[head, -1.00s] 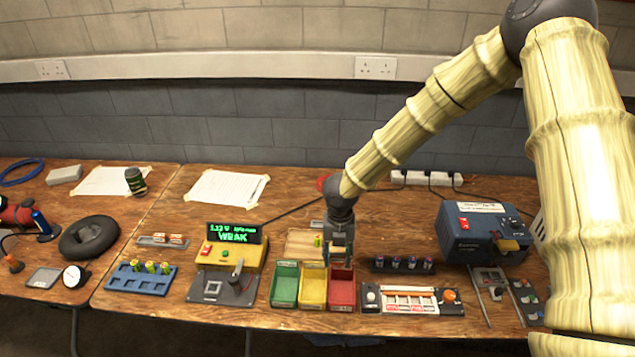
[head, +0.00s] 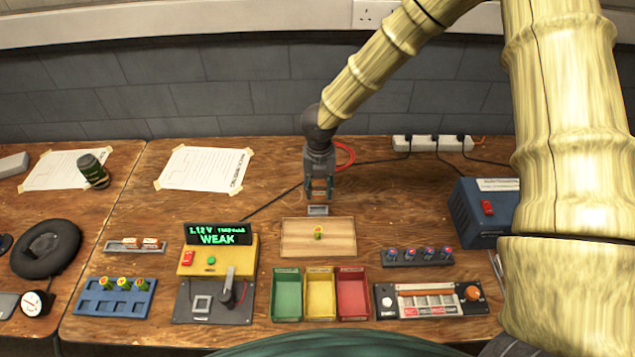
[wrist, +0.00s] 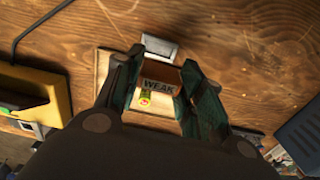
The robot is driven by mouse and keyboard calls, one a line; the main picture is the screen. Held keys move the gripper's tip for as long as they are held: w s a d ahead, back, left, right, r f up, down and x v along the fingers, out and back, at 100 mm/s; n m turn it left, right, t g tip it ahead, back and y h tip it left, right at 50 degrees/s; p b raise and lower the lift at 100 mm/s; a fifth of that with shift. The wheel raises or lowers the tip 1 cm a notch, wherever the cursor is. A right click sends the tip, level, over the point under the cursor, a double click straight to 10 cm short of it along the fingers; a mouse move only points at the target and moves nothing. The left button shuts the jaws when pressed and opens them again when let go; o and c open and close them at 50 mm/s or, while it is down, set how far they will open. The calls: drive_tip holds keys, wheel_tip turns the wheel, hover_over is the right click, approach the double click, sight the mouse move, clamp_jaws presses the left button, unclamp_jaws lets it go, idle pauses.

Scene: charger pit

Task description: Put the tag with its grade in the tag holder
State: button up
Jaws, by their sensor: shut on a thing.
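My gripper (head: 319,190) is above the table behind the wooden board (head: 290,238). In the wrist view my gripper (wrist: 158,88) is shut on a small tag (wrist: 158,86) that reads WEAK. The tag is too small to make out in the head view. A small grey holder (head: 318,210) sits at the back edge of the board, just below my fingers in the head view; it also shows in the wrist view (wrist: 150,45), apart from the tag. A green-and-yellow cell (head: 319,233) stands on the board. The tester display (head: 218,236) reads WEAK.
Green (head: 287,295), yellow (head: 320,295) and red (head: 353,295) bins stand in front of the board. A grey rack (head: 118,246) with tags and a blue cell tray (head: 90,299) are left. A dark cell rack (head: 393,259) and blue box (head: 480,215) are right.

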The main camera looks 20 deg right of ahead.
sight(318, 211)
drive_tip(key=shift+f, duration=0.45)
drive_tip(key=shift+w+a+f+b, duration=0.1)
drive_tip(key=shift+w+f+b, duration=0.1)
drive_tip(key=shift+f+b, duration=0.35)
drive_tip(key=shift+w+a+f+b, duration=0.1)
drive_tip(key=shift+w+f+b, duration=0.15)
drive_tip(key=shift+f, duration=0.35)
drive_tip(key=shift+d+f+b, duration=0.1)
drive_tip(key=shift+f+b, duration=0.25)
drive_tip(key=shift+s+f+b, duration=0.3)
drive_tip(key=shift+f+b, duration=0.25)
drive_tip(key=shift+b, duration=0.1)
drive_tip(key=shift+w+f, duration=0.15)
drive_tip(key=shift+f, duration=0.5)
drive_tip(key=shift+p, duration=0.4)
drive_tip(key=shift+f, duration=0.8)
idle(0.4)
